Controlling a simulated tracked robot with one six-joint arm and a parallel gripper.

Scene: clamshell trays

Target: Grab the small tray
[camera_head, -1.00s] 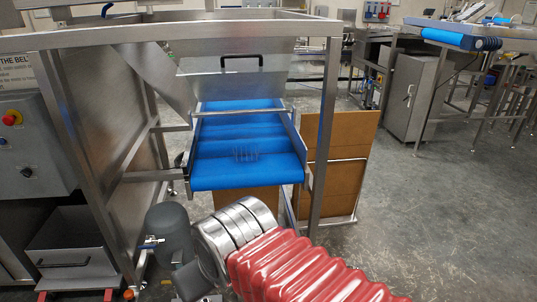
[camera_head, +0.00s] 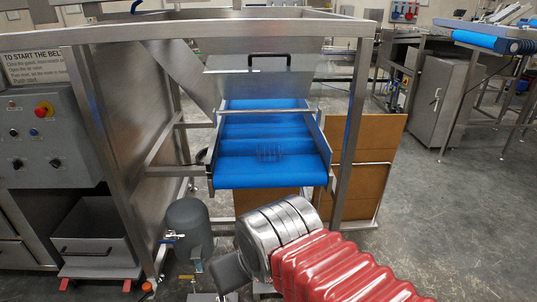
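My arm, with a red ribbed sleeve and silver joint rings, reaches in from the lower right, below and in front of the belt. My gripper's fingers do not show, so I cannot see whether they are open or shut. The arm parts that show are apart from the tray.
A steel frame (camera_head: 352,120) stands around the belt, with a steel panel (camera_head: 262,85) above. A control box (camera_head: 45,135) is at left, and a grey tank (camera_head: 188,225) below. A brown board (camera_head: 365,165) leans at right; open floor (camera_head: 450,220) lies beyond.

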